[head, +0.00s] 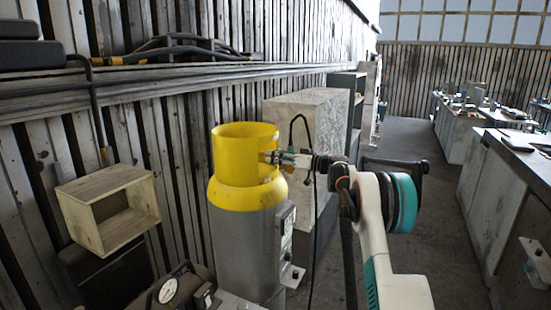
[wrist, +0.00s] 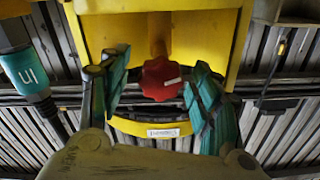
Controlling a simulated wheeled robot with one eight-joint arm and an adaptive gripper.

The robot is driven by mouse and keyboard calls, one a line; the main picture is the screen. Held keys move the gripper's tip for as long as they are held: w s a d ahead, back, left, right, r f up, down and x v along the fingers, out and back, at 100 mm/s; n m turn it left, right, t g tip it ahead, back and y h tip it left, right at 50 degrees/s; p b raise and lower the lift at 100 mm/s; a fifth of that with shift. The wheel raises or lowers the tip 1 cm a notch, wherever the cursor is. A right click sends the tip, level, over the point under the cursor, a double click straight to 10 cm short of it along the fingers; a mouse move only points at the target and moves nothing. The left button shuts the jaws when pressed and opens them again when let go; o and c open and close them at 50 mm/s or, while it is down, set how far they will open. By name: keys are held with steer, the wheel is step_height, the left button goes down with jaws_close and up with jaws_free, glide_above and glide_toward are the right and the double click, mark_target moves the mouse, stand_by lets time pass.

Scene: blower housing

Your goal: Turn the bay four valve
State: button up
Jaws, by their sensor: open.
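A red lobed valve knob (wrist: 160,80) sits in the yellow collar (wrist: 205,30) in the wrist view, with a small white mark on it. My gripper (wrist: 159,68) is open, one teal-padded finger on each side of the knob, with gaps to it. A small label (wrist: 163,132) on the yellow rim is too small to read. In the head view, the yellow collar (head: 228,150) tops a grey cylinder (head: 243,245). My gripper (head: 270,157) reaches into the collar's opening from the right. The knob cannot be made out there.
A wooden box (head: 108,210) is on the slatted wall at left. A pressure gauge (head: 168,291) stands at the lower left. A grey cabinet (head: 315,110) stands behind the cylinder. Benches (head: 510,195) line the right, with clear floor (head: 425,210) between.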

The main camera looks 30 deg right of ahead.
steer(key=shift+w+a, duration=0.25)
steer(key=shift+w, duration=0.05)
steer(key=c, duration=1.1)
steer(key=shift+m, duration=0.3)
steer(key=m, duration=0.4)
steer(key=shift+b, duration=0.35)
steer(key=m, duration=0.5)
steer(key=shift+m, duration=0.4)
steer(key=m, duration=0.5)
steer(key=shift+b, duration=0.35)
steer(key=m, duration=0.6)
